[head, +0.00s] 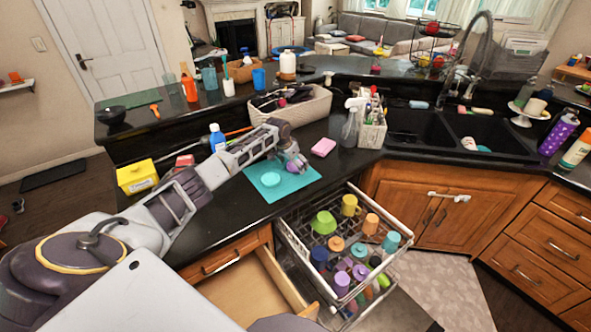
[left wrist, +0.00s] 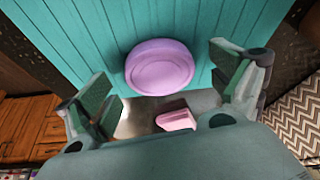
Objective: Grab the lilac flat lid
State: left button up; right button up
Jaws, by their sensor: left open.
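The lilac flat lid (left wrist: 160,67) is a round, shallow disc on the ribbed teal mat (left wrist: 70,35) in the left wrist view. My left gripper (left wrist: 166,82) is open, with one finger on each side of the lid and visible gaps between. In the head view the gripper (head: 289,157) is low over the right part of the teal mat (head: 300,182), and a small part of the lilac lid (head: 292,165) shows by the fingers. The fingers partly hide it there. My right gripper is not in view.
A pink sponge (head: 323,147) lies beyond the mat on the black counter. An open dish rack (head: 345,245) with several cups is below, right of the counter edge. A white basket (head: 300,108) stands behind.

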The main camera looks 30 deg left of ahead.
pick_arm(q)
jog(key=shift+f, duration=0.1)
jog(key=shift+c, duration=0.4)
jog(key=c, duration=0.9)
